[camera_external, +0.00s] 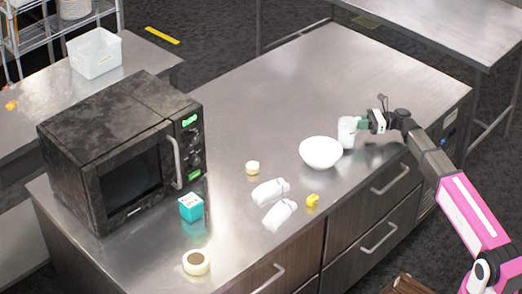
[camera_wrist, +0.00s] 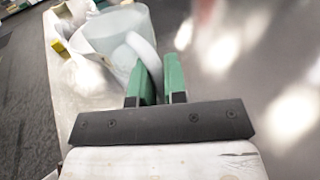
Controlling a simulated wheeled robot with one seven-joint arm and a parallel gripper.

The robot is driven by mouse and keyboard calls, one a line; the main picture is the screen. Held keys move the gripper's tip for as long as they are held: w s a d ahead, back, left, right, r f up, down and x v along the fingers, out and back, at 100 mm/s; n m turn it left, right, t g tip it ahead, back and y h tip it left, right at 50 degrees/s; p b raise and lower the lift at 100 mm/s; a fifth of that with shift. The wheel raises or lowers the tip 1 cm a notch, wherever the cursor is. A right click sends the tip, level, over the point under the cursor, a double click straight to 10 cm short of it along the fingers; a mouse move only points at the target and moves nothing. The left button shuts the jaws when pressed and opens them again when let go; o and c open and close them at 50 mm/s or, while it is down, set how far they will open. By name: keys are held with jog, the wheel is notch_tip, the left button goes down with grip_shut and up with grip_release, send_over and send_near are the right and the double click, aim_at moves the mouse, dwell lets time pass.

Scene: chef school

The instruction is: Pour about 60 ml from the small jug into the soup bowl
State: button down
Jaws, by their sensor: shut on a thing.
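The small jug (camera_external: 347,132) is white and looks upright, just right of the soup bowl. My gripper (camera_external: 361,124) is at the jug's right side. In the wrist view the jug (camera_wrist: 112,28) is translucent pale, and my gripper's green fingers (camera_wrist: 154,66) are shut on its curved handle. I cannot tell whether the jug touches the counter or hangs just above it. The jug's contents are not visible. The soup bowl (camera_external: 320,152) is white and round and stands on the steel counter. In the wrist view the bowl (camera_wrist: 88,76) is partly hidden behind the jug.
Two white wrapped items (camera_external: 270,191), a yellow piece (camera_external: 312,200) and a small cream round (camera_external: 252,167) lie left of the bowl. Farther left are a teal box (camera_external: 191,207), a cream ring (camera_external: 197,262) and a black microwave (camera_external: 120,150). The counter (camera_external: 330,75) behind the bowl is clear.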

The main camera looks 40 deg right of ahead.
aim_at(341, 126)
dwell(0.4)
jog(key=shift+a+r+n+g+h, duration=0.4)
jog(key=shift+a+r+n+h, duration=0.1)
jog(key=shift+a+r+h, duration=0.3)
jog(key=a+r+n+g+h, duration=0.2)
jog(key=a+r+n+h, duration=0.1)
jog(key=a+r+h, duration=0.3)
jog(key=shift+w+a+r, duration=0.25)
jog(key=shift+w+r, duration=0.05)
jog(key=shift+r, duration=0.9)
jog(key=shift+a+r+g+h, duration=0.2)
jog(key=shift+r+g+h, duration=0.1)
jog(key=shift+r+h, duration=0.15)
jog(key=shift+a+f+n+h+p, duration=0.2)
jog(key=shift+a+n+h+p, duration=0.2)
jog(key=shift+a+h, duration=0.3)
jog(key=shift+a+f+n+h+p, duration=0.25)
jog(key=shift+a+n+h, duration=0.2)
jog(key=shift+h, duration=0.3)
dwell(0.9)
